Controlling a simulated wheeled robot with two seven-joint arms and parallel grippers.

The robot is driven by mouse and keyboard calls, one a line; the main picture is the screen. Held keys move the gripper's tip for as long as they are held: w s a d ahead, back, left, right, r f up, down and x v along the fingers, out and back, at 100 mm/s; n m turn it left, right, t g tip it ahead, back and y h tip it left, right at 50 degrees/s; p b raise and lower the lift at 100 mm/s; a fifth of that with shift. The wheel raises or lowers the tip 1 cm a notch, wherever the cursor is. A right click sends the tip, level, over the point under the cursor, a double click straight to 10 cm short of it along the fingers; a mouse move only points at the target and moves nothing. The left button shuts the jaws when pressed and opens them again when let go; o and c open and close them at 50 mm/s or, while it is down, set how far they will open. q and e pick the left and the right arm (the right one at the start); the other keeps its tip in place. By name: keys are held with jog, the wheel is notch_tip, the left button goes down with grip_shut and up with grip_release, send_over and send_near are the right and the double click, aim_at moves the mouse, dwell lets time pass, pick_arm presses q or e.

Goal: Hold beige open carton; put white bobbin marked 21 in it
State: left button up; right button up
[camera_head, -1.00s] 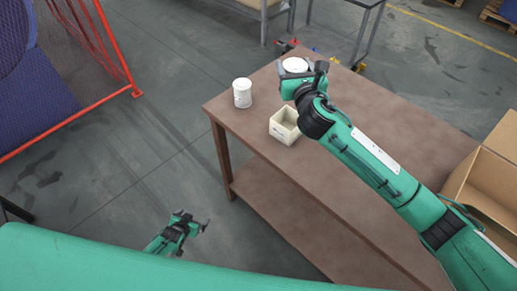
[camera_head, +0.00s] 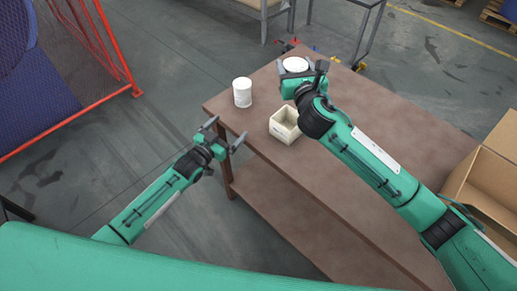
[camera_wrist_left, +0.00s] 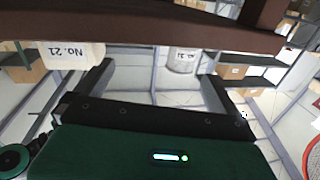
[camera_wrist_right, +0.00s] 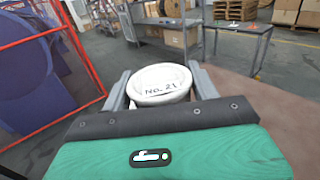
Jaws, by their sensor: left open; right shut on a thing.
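The white bobbin marked No. 21 (camera_wrist_right: 160,84) sits between the fingers of my right gripper (camera_head: 300,73), which is shut on it near the table's far corner. Its top shows in the head view (camera_head: 295,63); whether it touches the table is unclear. The beige open carton (camera_head: 285,125) stands upright and appears empty, nearer the table's left edge. Its No. 21 label shows upside down in the left wrist view (camera_wrist_left: 75,53). My left gripper (camera_head: 226,132) is open and empty, just off that edge, to the left of the carton and apart from it.
A second white bobbin (camera_head: 242,92) stands on the brown table (camera_head: 355,150) at its left corner; it also shows in the left wrist view (camera_wrist_left: 183,60). A large open cardboard box (camera_head: 487,185) is at the right. A red mesh guard (camera_head: 112,50) stands at the left.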

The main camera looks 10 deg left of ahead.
pick_arm(q)
jog(key=m+g+h, duration=0.1)
jog(key=h, duration=0.1)
send_near(279, 131)
jog(key=shift+w+a, duration=0.15)
jog(key=shift+w, duration=0.05)
jog(key=shift+w+d+r, duration=0.1)
jog(key=shift+d, duration=0.2)
jog(key=x, duration=1.1)
jog(key=shift+w+d, duration=0.15)
jog(key=shift+d, duration=0.05)
jog(key=c, duration=0.9)
pick_arm(e)
notch_tip(279, 131, down, 10)
jog(key=shift+r, duration=0.25)
jog(key=shift+f, duration=0.15)
dwell(0.7)
